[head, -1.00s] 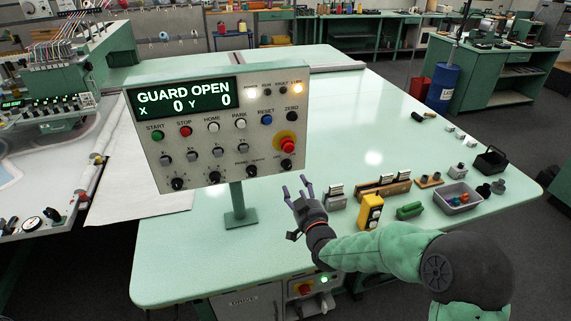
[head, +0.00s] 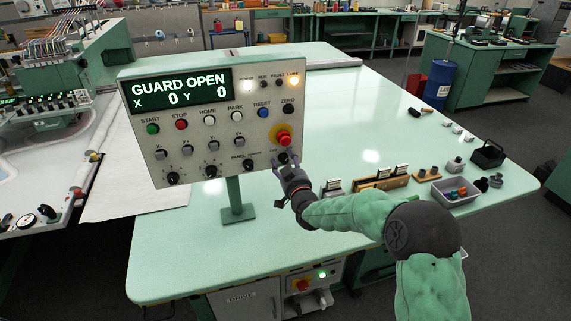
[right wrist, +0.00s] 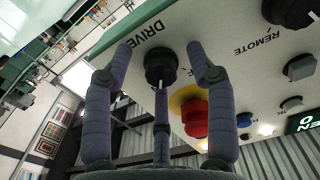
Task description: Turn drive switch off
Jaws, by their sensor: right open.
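The drive switch (head: 283,157) is a black rotary knob at the lower right of the control panel (head: 190,85). In the right wrist view, the knob (right wrist: 160,66) sits by the DRIVE label, its white pointer line toward the bottom of the picture. The marking right of it is partly hidden by a finger. My right gripper (head: 285,165) is open, its fingers spread around the knob in the right wrist view (right wrist: 159,56). I cannot tell whether they touch it. The panel display reads GUARD OPEN, X 0, Y 0. My left gripper is not in view.
A red emergency stop button (head: 283,138) on a yellow ring is just above the knob; it also shows in the right wrist view (right wrist: 194,118). A REMOTE-labelled knob is nearby. The green table (head: 330,115) is clear behind; small fixtures and a grey bin (head: 455,195) stand right.

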